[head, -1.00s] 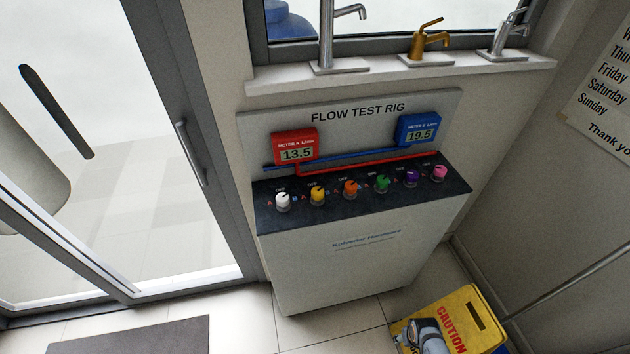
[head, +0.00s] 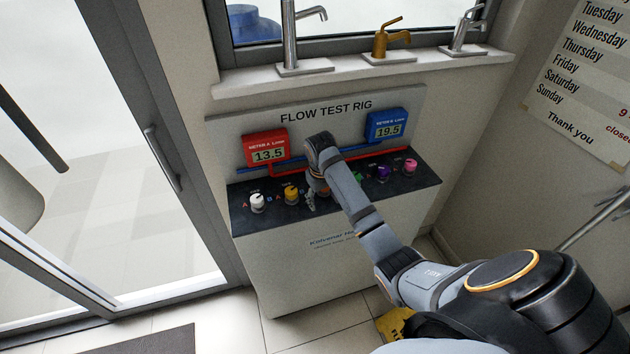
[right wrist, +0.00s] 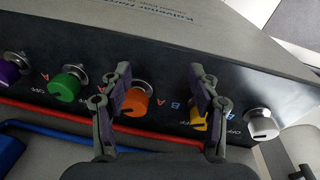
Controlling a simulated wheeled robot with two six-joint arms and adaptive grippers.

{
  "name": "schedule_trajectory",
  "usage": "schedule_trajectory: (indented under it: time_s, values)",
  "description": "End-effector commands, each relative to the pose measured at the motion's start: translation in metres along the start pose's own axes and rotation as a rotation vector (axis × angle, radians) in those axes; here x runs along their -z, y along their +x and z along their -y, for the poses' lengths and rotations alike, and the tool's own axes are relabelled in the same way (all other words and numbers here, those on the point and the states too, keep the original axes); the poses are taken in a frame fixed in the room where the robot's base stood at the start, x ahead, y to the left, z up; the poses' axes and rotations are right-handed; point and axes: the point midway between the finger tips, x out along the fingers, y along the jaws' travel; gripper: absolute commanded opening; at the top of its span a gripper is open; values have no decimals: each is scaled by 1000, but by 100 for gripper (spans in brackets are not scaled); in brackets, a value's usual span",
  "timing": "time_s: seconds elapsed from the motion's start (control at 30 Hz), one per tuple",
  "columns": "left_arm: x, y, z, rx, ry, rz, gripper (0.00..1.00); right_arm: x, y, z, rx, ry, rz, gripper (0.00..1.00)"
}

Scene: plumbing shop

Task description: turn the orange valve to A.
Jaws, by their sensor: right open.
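The orange valve (right wrist: 136,101) is a round knob on the rig's dark top, between the green and yellow valves. In the right wrist view it sits between the fingers of my open right gripper (right wrist: 160,74), closer to the left finger. I cannot tell whether that finger touches it. A dark mark shows on the knob's lower side, away from the rig's front edge. In the head view my right gripper (head: 312,200) is over the valve and mostly hides it. My left gripper is not in view.
The yellow valve (right wrist: 197,117) is partly behind the right finger. The white valve (right wrist: 262,124) and green valve (right wrist: 67,84) stand farther along the row. Red meter A (head: 267,149) reads 13.5; blue meter B (head: 385,125) reads 19.5. A red pipe (right wrist: 38,104) runs behind the valves.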

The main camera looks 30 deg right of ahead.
Motion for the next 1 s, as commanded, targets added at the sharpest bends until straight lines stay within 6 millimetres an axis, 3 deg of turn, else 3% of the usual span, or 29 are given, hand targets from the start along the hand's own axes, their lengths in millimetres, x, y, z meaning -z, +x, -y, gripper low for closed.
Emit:
schedule_trajectory:
  time_s: [0.3, 0.4, 0.53, 0.77, 1.0]
  values:
    - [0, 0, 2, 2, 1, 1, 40, 61, -60, -35, 44, 86, 68, 62]
    - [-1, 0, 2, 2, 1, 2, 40, 72, -79, -44, 63, 110, 89, 62]
    - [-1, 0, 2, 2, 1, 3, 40, 77, -89, -48, 77, 122, 104, 62]
    - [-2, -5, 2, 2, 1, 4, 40, 75, -76, -47, 77, 122, 108, 62]
    - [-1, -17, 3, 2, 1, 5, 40, 70, -26, -42, 77, 122, 109, 62]
